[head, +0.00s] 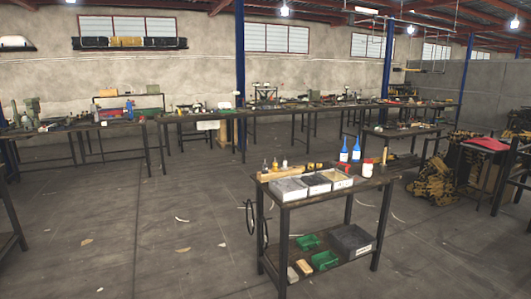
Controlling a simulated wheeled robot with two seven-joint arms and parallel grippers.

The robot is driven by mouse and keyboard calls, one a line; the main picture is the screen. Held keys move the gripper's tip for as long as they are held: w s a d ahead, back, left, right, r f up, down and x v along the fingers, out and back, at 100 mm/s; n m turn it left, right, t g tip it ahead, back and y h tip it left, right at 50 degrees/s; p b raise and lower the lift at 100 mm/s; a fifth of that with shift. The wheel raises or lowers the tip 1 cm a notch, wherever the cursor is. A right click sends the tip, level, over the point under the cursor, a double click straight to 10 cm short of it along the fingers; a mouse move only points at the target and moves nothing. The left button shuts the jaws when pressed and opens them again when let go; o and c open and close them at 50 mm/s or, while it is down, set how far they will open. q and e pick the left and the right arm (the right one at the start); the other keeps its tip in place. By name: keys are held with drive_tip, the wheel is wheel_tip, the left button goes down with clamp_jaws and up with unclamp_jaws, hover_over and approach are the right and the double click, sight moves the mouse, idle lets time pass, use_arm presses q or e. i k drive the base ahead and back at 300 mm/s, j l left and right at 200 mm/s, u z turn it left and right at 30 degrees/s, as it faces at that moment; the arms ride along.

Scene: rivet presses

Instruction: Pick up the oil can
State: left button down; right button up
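No gripper of mine is in view.
Open bins (289,196) line the bench front. Its lower shelf holds green trays (325,260) and a grey box (352,241). Long cluttered workbenches (205,117) stand along the back. A red-topped stand (488,145) is at right. Open floor lies left and in front.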

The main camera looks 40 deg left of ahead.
sight(344, 151)
drive_tip(key=u, duration=0.7)
drive_tip(key=z, duration=3.4)
drive_tip(key=u, duration=3.4)
drive_tip(key=i+j+u, duration=0.45)
drive_tip(key=i+j, duration=0.1)
drive_tip(key=j, duration=0.1)
